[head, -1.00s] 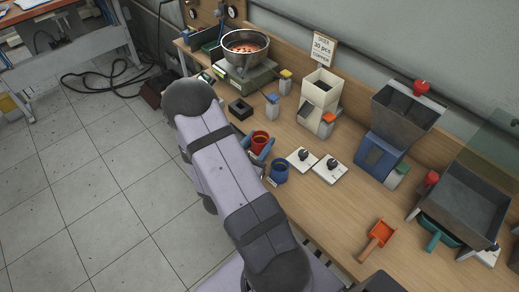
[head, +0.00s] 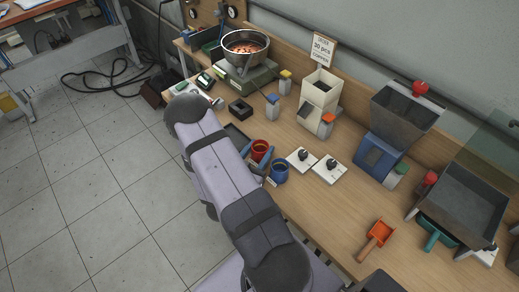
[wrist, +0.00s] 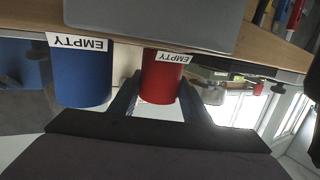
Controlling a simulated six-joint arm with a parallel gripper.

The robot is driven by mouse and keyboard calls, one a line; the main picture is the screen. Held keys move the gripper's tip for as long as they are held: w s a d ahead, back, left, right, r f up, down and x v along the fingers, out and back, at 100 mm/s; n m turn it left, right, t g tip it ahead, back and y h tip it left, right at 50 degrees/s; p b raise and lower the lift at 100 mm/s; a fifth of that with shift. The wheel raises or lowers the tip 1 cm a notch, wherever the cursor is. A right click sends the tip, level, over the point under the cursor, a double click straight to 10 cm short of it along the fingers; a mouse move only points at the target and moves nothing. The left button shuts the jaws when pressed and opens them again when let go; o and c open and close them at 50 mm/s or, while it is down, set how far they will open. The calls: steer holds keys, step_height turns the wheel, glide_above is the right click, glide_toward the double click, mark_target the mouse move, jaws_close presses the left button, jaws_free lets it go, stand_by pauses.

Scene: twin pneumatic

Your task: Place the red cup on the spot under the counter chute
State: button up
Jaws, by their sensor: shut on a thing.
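The red cup (head: 260,149) is between the fingers of my gripper (head: 260,159), which is shut on it. In the wrist view the red cup (wrist: 162,78) shows upright relative to its neighbour, in a picture that is upside down. I cannot tell whether its base touches the bench. The cream doser with a small chute (head: 318,103) stands behind and right of the cup, under a sign reading 30 pcs copper. I cannot make out a marked spot under its chute.
A blue cup (head: 279,172) stands close on the right. Two white plates with black knobs (head: 301,159) lie beyond it. A dark tray (head: 237,138) and small black block (head: 240,109) are on the left. A steel bowl (head: 246,42) stands at the back.

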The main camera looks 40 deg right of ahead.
mark_target(257, 154)
steer(key=shift+f, duration=0.2)
steer(key=o, duration=1.1)
steer(key=shift+s+a+b, duration=0.15)
steer(key=shift+a+b, duration=0.25)
steer(key=shift+a, duration=0.15)
steer(key=shift+o, duration=0.3)
steer(key=shift+r+b+v, duration=0.2)
steer(key=shift+b+v, duration=0.45)
steer(key=shift+v, duration=0.95)
steer(key=shift+r+b+v, duration=0.2)
steer(key=shift+b+v, duration=0.4)
steer(key=shift+v, duration=0.95)
